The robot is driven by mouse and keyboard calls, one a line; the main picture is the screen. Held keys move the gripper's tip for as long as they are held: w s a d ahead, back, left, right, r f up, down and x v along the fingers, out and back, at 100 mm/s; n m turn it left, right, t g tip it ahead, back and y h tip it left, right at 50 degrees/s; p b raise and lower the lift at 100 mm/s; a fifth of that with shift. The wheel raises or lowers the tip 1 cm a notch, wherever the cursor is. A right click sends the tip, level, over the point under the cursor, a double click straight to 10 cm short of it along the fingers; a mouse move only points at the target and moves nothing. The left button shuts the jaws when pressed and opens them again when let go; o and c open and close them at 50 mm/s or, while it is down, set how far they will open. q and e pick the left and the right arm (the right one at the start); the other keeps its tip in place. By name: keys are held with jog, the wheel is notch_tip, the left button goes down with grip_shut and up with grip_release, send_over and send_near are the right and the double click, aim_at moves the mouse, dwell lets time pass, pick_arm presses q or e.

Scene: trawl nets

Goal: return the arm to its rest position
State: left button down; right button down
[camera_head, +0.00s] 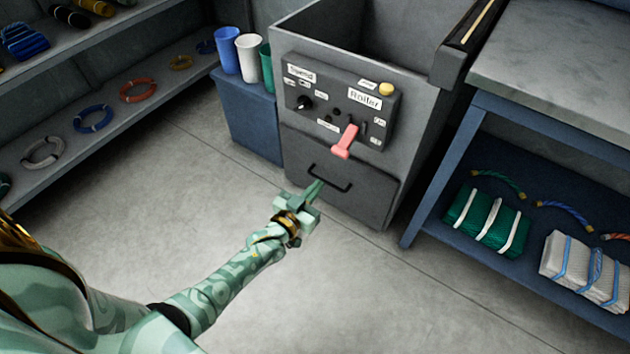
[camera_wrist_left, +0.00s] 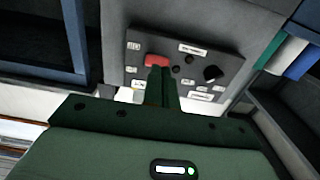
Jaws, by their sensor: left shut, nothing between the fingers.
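My left gripper (camera_head: 315,188) is stretched out in front of the grey machine (camera_head: 415,150), near the dark handle (camera_head: 330,178) on its lower front. Its fingers are shut with nothing between them. They also show shut in the left wrist view (camera_wrist_left: 160,88), pointing at the machine's control panel (camera_wrist_left: 185,70). In the head view the panel (camera_head: 335,105) carries labels, a black knob (camera_head: 304,102), a yellow button (camera_head: 386,89) and a red lever (camera_head: 345,141) that hangs down. I cannot tell whether the fingertips touch the handle. My right gripper is not in view.
A blue cabinet (camera_head: 248,115) with blue, white and green cups stands left of the machine. A blue-framed bench (camera_head: 560,75) with folded nets (camera_head: 486,221) below is at the right. Shelves with rope rings (camera_head: 93,118) line the left. The grey floor (camera_head: 350,290) is clear.

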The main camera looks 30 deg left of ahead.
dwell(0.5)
